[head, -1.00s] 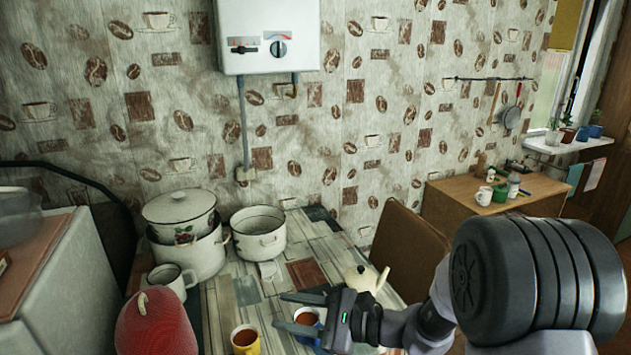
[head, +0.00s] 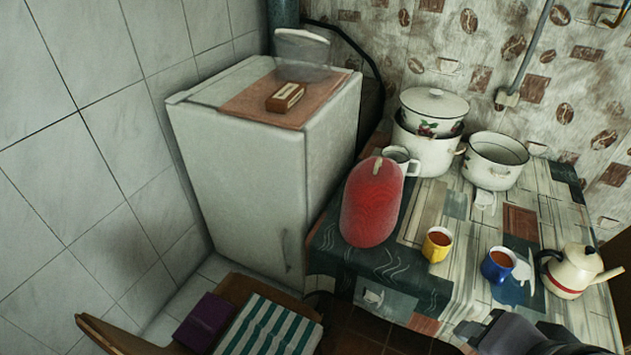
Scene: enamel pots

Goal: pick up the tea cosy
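The tea cosy (head: 371,204) is a red, dome-shaped cover with a pale loop on top. It stands at the near left part of the table (head: 431,201), close to the table's left edge. A part of my arm or gripper shows dark at the bottom right of the head view, well to the right of the cosy and apart from it. My fingertips cannot be made out there.
A white mug (head: 402,160) stands just behind the cosy, with stacked pots (head: 428,140) and an open pot (head: 494,160) beyond. A yellow mug (head: 437,245), a blue mug (head: 497,265) and a kettle (head: 572,272) stand to the right. A fridge (head: 250,170) is left.

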